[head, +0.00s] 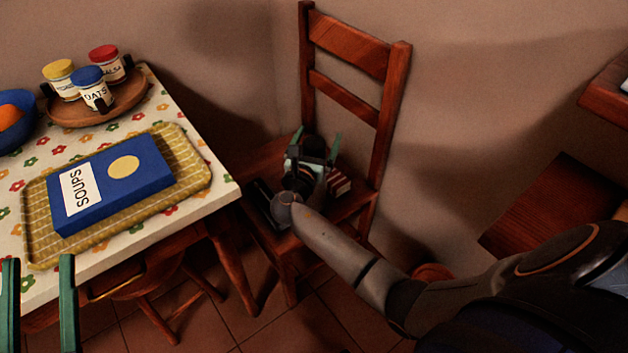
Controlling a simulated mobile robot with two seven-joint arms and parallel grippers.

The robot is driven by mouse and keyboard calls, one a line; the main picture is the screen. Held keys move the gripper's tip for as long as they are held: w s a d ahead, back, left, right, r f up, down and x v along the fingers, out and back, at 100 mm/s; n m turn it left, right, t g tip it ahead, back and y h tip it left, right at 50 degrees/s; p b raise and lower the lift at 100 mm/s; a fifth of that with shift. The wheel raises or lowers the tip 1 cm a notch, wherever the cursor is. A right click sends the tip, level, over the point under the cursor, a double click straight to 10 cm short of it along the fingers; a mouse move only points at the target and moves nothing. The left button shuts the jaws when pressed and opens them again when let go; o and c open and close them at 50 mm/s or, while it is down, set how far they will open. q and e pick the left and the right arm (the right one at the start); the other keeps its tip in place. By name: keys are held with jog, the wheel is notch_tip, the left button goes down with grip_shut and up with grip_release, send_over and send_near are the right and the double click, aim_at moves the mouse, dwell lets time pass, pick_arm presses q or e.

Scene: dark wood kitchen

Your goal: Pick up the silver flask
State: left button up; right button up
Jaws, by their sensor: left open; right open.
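I cannot make out the silver flask; it may be hidden behind my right gripper and wrist. My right gripper (316,147) is over the seat of the wooden chair (258,158), its two green fingers apart and pointing toward the chair's back. I cannot tell whether anything stands between those fingers. My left gripper (38,262) is at the lower left, by the table's front edge, with its green fingers wide apart and nothing seen between them.
A red and white item (339,184) lies on the seat beside my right gripper. The flowered table (218,190) bears a woven tray (40,250) with a blue soups book (145,170), a wooden plate (75,119) with jars, and a blue bowl (22,135).

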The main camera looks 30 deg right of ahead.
grip_shut()
dwell(0.8)
